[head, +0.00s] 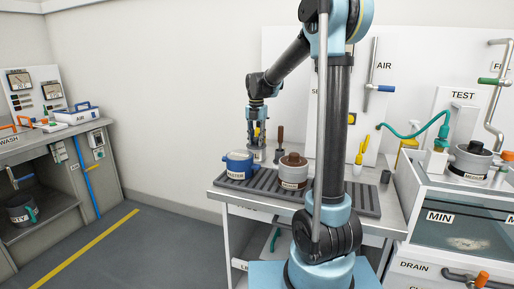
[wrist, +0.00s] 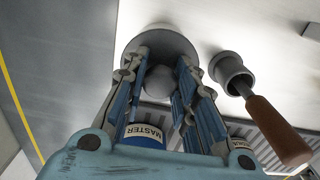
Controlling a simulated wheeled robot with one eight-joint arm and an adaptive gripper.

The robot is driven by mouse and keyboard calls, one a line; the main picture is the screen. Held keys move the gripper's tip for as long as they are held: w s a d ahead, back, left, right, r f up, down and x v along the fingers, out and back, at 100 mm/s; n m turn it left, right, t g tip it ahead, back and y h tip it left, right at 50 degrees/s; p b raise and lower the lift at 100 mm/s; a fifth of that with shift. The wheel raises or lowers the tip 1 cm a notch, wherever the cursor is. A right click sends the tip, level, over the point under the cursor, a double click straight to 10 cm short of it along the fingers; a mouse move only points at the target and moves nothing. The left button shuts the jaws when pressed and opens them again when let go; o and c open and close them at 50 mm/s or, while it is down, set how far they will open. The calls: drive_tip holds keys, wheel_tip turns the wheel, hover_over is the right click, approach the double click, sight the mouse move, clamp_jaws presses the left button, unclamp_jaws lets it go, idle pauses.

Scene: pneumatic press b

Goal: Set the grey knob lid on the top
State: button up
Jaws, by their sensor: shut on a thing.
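My gripper (wrist: 163,60) is shut on the grey knob lid (wrist: 160,38), with the round knob between the fingers and the disc beyond the fingertips. In the head view my gripper (head: 257,143) hangs above the back of the rack, with the small grey lid (head: 257,155) under it. A blue pot (head: 239,168) labelled MASTER stands on the rack just left of and in front of the gripper. The blue pot also shows below the fingers in the wrist view (wrist: 140,142).
A brown-handled tool (wrist: 278,130) stands in a grey cup (wrist: 230,68) close to the right of the lid. The dark ribbed rack (head: 340,199) lies on the bench. A yellow tool (head: 360,155) and a water tank (head: 455,222) are farther right.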

drive_tip(key=shift+r, duration=0.1)
drive_tip(key=shift+r, duration=2.35)
drive_tip(key=shift+f, duration=1.7)
drive_tip(key=shift+r, duration=0.1)
